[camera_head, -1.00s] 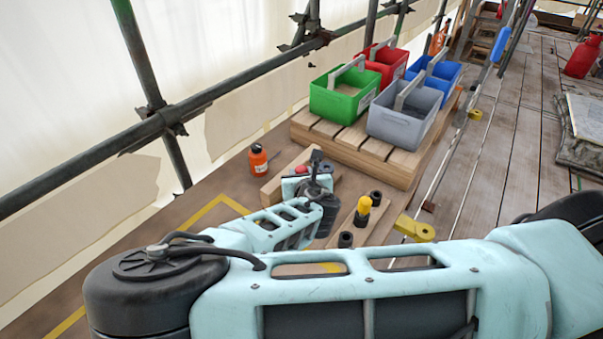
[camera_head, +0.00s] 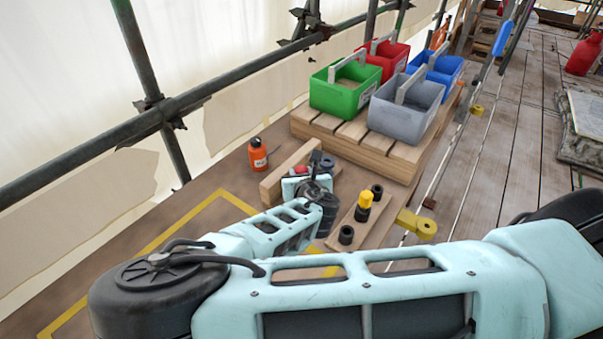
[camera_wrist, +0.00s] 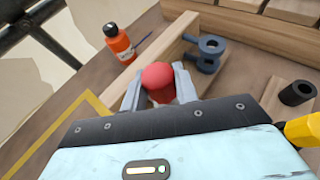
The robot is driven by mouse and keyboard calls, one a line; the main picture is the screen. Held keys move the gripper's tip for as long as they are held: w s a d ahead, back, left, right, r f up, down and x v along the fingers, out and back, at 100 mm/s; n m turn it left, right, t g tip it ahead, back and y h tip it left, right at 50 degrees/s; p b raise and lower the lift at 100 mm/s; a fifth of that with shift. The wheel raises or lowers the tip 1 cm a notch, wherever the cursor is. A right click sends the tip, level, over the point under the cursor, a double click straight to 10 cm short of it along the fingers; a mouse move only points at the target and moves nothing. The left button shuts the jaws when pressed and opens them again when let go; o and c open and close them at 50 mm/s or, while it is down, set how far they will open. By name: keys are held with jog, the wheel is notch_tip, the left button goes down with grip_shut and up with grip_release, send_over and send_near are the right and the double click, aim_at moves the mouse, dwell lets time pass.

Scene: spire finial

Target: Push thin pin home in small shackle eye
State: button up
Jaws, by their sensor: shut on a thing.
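My gripper (camera_wrist: 159,92) is shut on a red, round-topped piece (camera_wrist: 158,77), which looks like the head of the pin. The pin's shaft is hidden below the head and fingers. In the head view the red head (camera_head: 301,170) shows just above my gripper. A blue-grey fitting with two ring-shaped eyes (camera_wrist: 211,45) is at the wooden rail, ahead and to the right of my gripper. It shows small and dark in the head view (camera_head: 327,163). Whether the held pin touches any eye cannot be seen.
An orange bottle (camera_head: 257,154) stands left of the wooden rail (camera_wrist: 165,50). A wooden block with black sockets (camera_head: 346,235) and a yellow-topped piece (camera_head: 365,200) lies to the right. Green (camera_head: 336,97) and grey (camera_head: 404,113) crates stand on a pallet behind.

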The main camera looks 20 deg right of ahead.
jog(key=shift+f+b, duration=1)
jog(key=shift+f, duration=0.35)
jog(key=o, duration=1.1)
jog(key=shift+c, duration=0.2)
jog(key=shift+r, duration=0.1)
